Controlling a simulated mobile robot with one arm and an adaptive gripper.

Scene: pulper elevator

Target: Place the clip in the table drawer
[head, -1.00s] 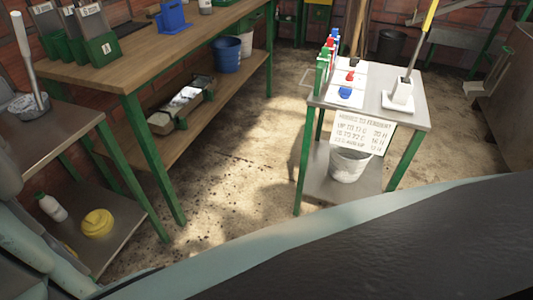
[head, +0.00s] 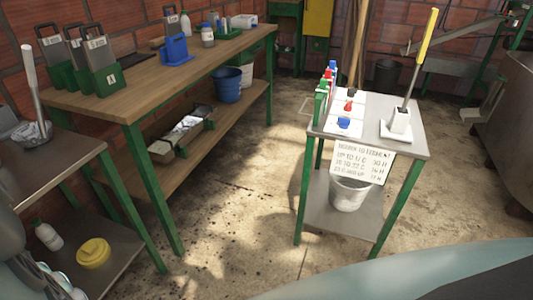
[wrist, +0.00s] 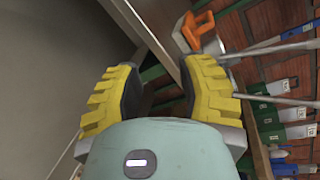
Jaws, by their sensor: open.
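My gripper (wrist: 158,75) is open in the wrist view, its two yellow ribbed fingers apart with nothing between them. I cannot make out my gripper in the head view. Small coloured pieces, one red (head: 348,106) and one blue (head: 343,122), lie on a white board on the small metal table (head: 420,146); I cannot tell whether either is the clip. No drawer is clearly visible. Beyond the fingers, the wrist view shows an orange-handled thing (wrist: 197,32) by a board edge.
A long wooden bench (head: 150,90) with green racks (head: 100,78) and a blue holder (head: 175,50) stands at left. A white bucket (head: 349,192) sits under the small table. A yellow-handled tool (head: 425,38) stands upright on it. The floor (head: 240,180) between is clear.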

